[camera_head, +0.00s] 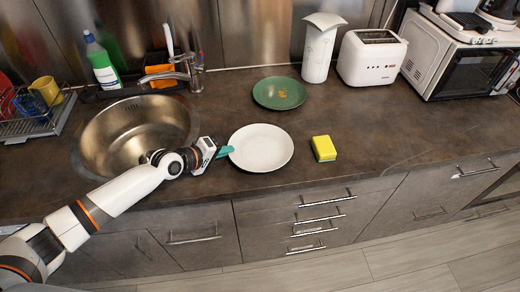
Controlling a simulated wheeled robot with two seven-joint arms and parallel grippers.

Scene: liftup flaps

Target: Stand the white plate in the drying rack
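The white plate (261,148) lies flat on the dark counter, right of the sink. My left gripper (226,151) comes in from the left, and its teal fingertips are at the plate's left rim. I cannot tell whether they touch or grip the rim, or how far apart they are. The drying rack (36,126) stands at the far left of the counter, partly cut off by the picture edge, with cups and other dishes in it. My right gripper is not in view.
The round sink (135,135) with a faucet (185,70) lies between rack and plate. A green plate (279,93) with food scraps is behind the white plate, a yellow sponge (323,148) to its right. A toaster (371,58) and microwave (462,70) stand at the back right.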

